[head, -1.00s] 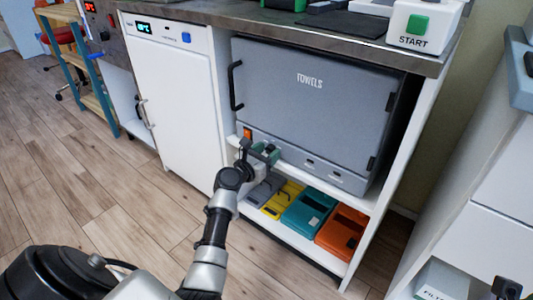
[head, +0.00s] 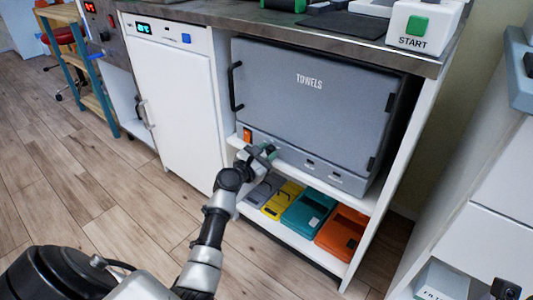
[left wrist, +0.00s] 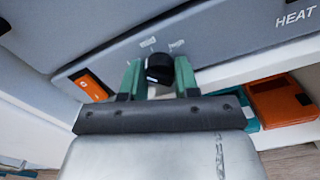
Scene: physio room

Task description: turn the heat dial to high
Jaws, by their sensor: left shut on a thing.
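The towel warmer is a grey cabinet (head: 310,100) marked TOWELS, on a shelf under the counter. Its heat dial (left wrist: 160,68) is a small black knob with a pale mark, on the front strip below the door. My left gripper (head: 269,151) is at this strip, right of the orange switch (head: 247,135). In the left wrist view its green fingers (left wrist: 158,80) stand on both sides of the dial and are shut on it. The head view shows little of the dial behind the gripper. The word HEAT (left wrist: 296,18) shows upper right in the wrist view, tilted.
Grey, yellow, teal (head: 308,210) and orange (head: 341,232) cases lie on the shelf below. A white cabinet (head: 175,95) stands at left. A green START button (head: 417,25) is on the counter. Wooden floor is open at left. A dark part at the bottom right edge is unclear.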

